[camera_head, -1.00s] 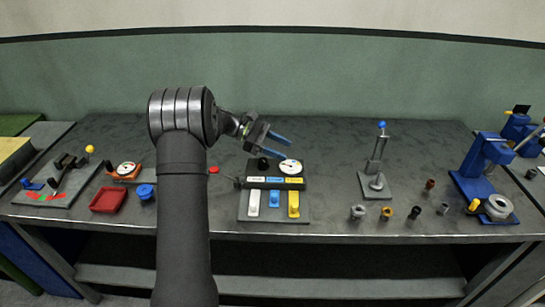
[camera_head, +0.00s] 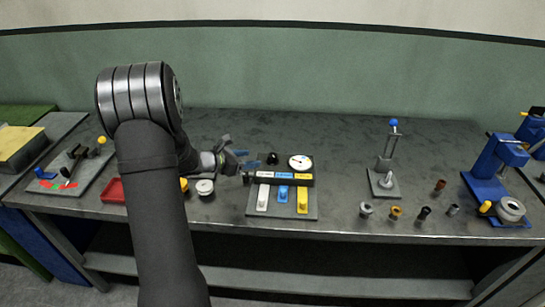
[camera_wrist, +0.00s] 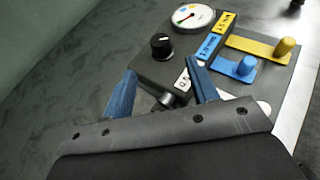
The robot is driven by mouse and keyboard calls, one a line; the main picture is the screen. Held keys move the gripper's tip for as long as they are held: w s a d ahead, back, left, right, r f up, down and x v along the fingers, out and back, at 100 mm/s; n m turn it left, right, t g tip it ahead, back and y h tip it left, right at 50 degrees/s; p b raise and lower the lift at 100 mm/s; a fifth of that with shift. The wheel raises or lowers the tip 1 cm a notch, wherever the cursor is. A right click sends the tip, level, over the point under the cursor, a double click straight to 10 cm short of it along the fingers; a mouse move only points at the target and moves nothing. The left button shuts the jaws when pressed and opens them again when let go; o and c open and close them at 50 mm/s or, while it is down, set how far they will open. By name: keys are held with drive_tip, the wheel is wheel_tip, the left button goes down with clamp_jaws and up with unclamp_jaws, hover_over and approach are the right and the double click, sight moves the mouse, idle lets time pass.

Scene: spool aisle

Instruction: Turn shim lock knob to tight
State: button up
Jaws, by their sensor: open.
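A dark grey fixture plate (camera_head: 255,212) carries a black block with white, blue and yellow labels. I cannot read which knob is the shim lock. My gripper (camera_head: 240,154) is open at the block's left end. In the wrist view its blue fingers (camera_wrist: 160,76) lie on either side of the side knob.
White, blue (camera_head: 283,193) and yellow (camera_head: 302,200) tabs line the fixture's front. A post stand (camera_head: 385,178) and several small cylinders are to the right. A red tray (camera_head: 112,191) and a white round part (camera_head: 205,187) are left, partly near my arm. Table behind is clear.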

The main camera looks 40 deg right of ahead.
sight(269, 155)
drive_tip(key=x, duration=1.1)
drive_tip(key=shift+d, duration=0.15)
drive_tip(key=c, duration=1)
drive_tip(key=shift+m+g, duration=0.3)
drive_tip(key=shift+w+m+g, duration=0.1)
drive_tip(key=shift+m+g, duration=0.7)
drive_tip(key=shift+g, duration=0.1)
drive_tip(key=shift+m+g+y, duration=1.1)
drive_tip(key=shift+m+g, duration=0.9)
drive_tip(key=shift+g, duration=0.2)
drive_tip(key=o, duration=1)
